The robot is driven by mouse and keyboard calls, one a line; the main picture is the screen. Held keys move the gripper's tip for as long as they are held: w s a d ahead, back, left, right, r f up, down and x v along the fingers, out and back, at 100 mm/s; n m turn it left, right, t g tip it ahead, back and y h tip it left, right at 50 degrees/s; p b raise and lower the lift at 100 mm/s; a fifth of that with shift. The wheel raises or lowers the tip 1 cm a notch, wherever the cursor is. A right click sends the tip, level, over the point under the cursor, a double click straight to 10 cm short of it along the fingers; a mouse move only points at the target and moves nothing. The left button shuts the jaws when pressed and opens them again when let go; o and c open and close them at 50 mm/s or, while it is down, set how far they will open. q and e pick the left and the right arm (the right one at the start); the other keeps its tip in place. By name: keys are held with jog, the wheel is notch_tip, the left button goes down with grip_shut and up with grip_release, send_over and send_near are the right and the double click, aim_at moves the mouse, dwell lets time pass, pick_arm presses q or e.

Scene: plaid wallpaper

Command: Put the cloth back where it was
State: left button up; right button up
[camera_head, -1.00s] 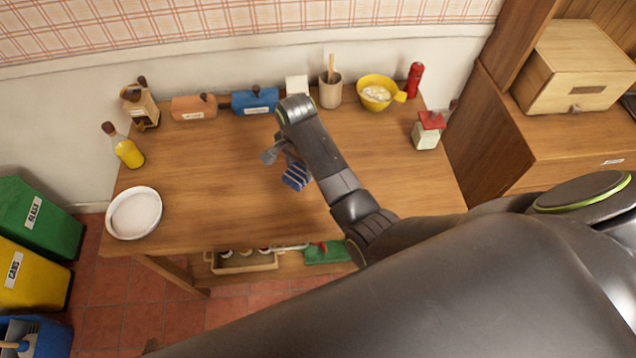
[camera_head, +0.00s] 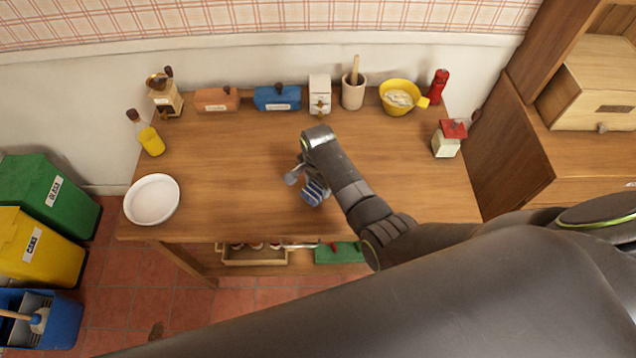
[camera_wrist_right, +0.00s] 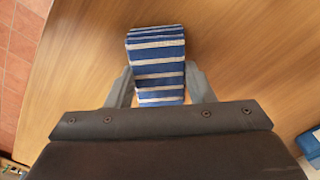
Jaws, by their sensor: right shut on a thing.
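The cloth (camera_head: 315,192) is blue with pale stripes and looks folded. It also shows in the right wrist view (camera_wrist_right: 157,62), between the two fingers. My right gripper (camera_head: 302,183) is shut on it, over the middle of the wooden table (camera_head: 230,160). I cannot tell whether the cloth touches the tabletop. Part of the gripper is hidden behind my right arm in the head view. My left gripper is not in view.
A white bowl (camera_head: 152,200) and a yellow bottle (camera_head: 150,140) stand at the table's left. Along the back are a grinder (camera_head: 166,100), canisters (camera_head: 277,98) and a yellow bowl (camera_head: 398,98). A red-topped box (camera_head: 447,142) stands at the right. The table's middle is clear.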

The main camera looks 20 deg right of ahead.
aim_at(318, 186)
jog(key=shift+f, duration=0.2)
jog(key=o, duration=0.9)
jog(key=shift+o, duration=0.2)
jog(key=shift+r, duration=0.1)
jog(key=shift+r, duration=0.15)
notch_tip(318, 186, up, 12)
